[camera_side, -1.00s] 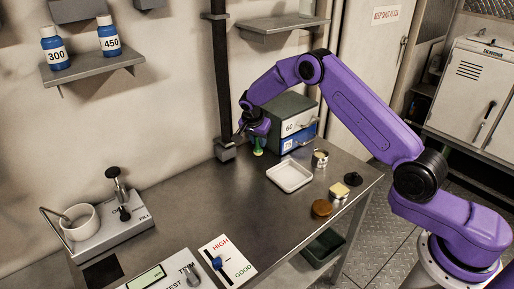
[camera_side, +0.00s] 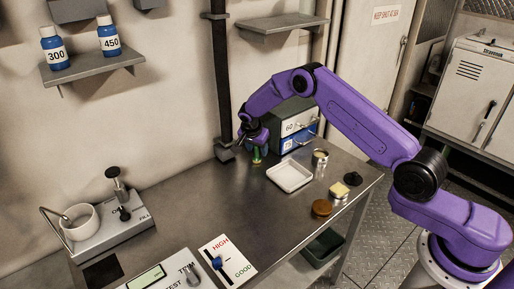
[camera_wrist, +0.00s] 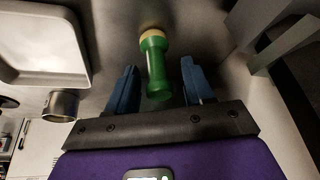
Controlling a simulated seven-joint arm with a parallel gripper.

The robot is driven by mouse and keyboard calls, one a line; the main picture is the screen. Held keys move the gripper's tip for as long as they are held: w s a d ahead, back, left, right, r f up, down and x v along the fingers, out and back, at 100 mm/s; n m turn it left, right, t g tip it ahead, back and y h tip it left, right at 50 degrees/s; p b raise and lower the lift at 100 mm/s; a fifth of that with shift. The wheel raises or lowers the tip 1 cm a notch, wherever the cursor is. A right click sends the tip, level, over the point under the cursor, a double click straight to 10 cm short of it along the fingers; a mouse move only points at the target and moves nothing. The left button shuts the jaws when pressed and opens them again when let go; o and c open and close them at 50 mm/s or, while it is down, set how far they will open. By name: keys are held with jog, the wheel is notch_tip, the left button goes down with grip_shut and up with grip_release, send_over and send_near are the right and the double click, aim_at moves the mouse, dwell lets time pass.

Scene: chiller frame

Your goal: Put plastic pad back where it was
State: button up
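My gripper (camera_wrist: 160,78) is open in the wrist view, with one blue finger on each side of a green handle-shaped piece (camera_wrist: 154,58). Gaps show between the piece and both fingers. The piece has a pale tan disc (camera_wrist: 152,32) at its far end. In the side view my gripper (camera_side: 252,139) is low at the back of the bench, just above the green piece (camera_side: 256,156). I cannot tell for sure which thing is the plastic pad. A pale yellow square (camera_side: 339,188) lies on a small tin at the right.
A white tray (camera_side: 289,175) lies right of the green piece. The drawer box (camera_side: 297,128) stands close behind my gripper, and a dark post (camera_side: 220,90) at its left. An open tin (camera_side: 320,158) and a brown disc (camera_side: 322,208) are at the right. The bench middle is clear.

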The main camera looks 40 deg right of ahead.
jog(key=v, duration=1.1)
jog(key=s+a+r+n+y, duration=0.2)
jog(key=s+a+r+n, duration=0.4)
jog(key=s+a+r, duration=0.15)
jog(key=s+a+r+n+g+y, duration=0.15)
jog(key=s+n, duration=0.45)
jog(key=s, duration=0.6)
jog(key=s+r+n+t, duration=0.1)
jog(key=s+r+n, duration=0.2)
jog(key=s+n, duration=0.7)
jog(key=s+d+n+g, duration=0.1)
jog(key=s+d+n, duration=0.1)
jog(key=s, duration=0.7)
jog(key=s+d+f+n, duration=0.1)
jog(key=s+d, duration=0.2)
jog(key=s, duration=0.5)
jog(key=shift+s+d+n+g+y, duration=0.25)
jog(key=shift+s+n+g+y, duration=0.1)
jog(key=shift+s+n+y, duration=0.1)
